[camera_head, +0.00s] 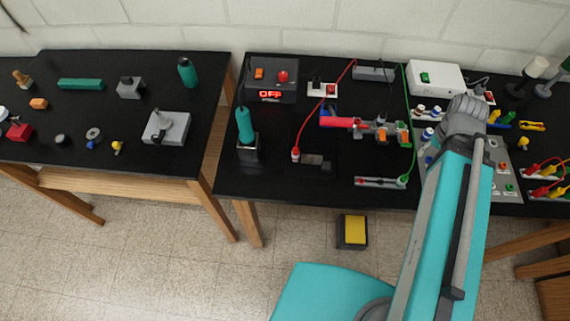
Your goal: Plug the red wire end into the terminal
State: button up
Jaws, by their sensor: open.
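A red wire (313,121) curves over the black table. Its near end, a red plug with a pale base (295,154), is at the table's left-middle. Its far end rises toward a grey block (375,73) at the back; whether it joins there is unclear. A grey piece with orange and green parts (381,133) lies mid-table beside a red bar (345,122). A pale strip (380,181) near the front edge has a red part and a green wire end on it. I cannot tell which is the terminal. I cannot make out my gripper; my arm covers the table's right-middle.
A black box with a lit red display reading OFF (271,80) stands at the back left, near a teal-handled tool in a stand (245,130). A green wire (408,110) runs down the middle. Another table (100,175) is at left. Several coloured leads lie at right.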

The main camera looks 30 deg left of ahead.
aim_at(296, 152)
jog(key=k, duration=1.7)
jog(key=u, duration=0.75)
jog(key=i, duration=1)
jog(key=z, duration=0.05)
